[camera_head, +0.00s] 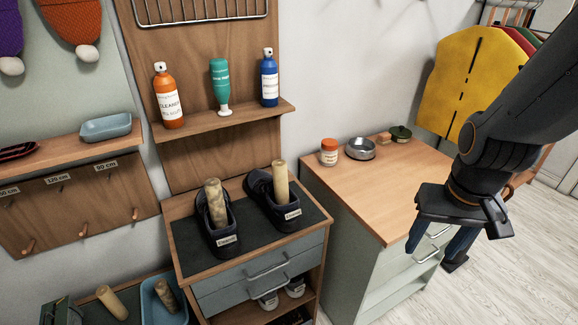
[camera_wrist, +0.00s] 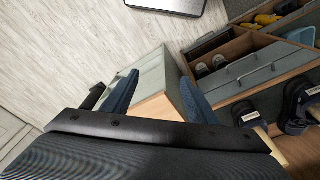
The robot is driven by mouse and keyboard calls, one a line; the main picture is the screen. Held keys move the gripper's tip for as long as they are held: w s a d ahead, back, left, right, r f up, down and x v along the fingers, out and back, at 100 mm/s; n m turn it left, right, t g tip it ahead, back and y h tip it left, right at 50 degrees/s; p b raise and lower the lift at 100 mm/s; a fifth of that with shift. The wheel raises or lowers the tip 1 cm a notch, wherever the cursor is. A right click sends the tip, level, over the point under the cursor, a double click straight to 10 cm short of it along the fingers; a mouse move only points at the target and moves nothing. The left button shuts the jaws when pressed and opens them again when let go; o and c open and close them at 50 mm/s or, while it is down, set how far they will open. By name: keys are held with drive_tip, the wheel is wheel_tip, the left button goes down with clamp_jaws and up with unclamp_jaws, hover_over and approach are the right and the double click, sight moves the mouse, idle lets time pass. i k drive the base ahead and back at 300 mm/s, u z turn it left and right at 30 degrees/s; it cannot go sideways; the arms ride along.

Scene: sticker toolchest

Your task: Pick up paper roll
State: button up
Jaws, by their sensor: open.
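Several beige paper rolls show in the head view. One roll (camera_head: 215,203) stands upright in the left dark shoe (camera_head: 222,237), and another roll (camera_head: 281,182) stands in the right dark shoe (camera_head: 283,212). Both shoes are on the dark top of a small cabinet. My gripper (camera_head: 437,243) is open and empty, in front of the wooden-topped cabinet, well right of the rolls. Its fingers also show in the wrist view (camera_wrist: 160,88).
Bottles stand on a wall shelf (camera_head: 225,118) above the shoes. The floor (camera_head: 515,235) at right is clear.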

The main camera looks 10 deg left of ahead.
sight(212, 187)
drive_tip(key=u, duration=1.45)
drive_tip(key=k, duration=0.3)
drive_tip(key=u, duration=0.7)
drive_tip(key=i, duration=0.75)
drive_tip(key=u, duration=0.25)
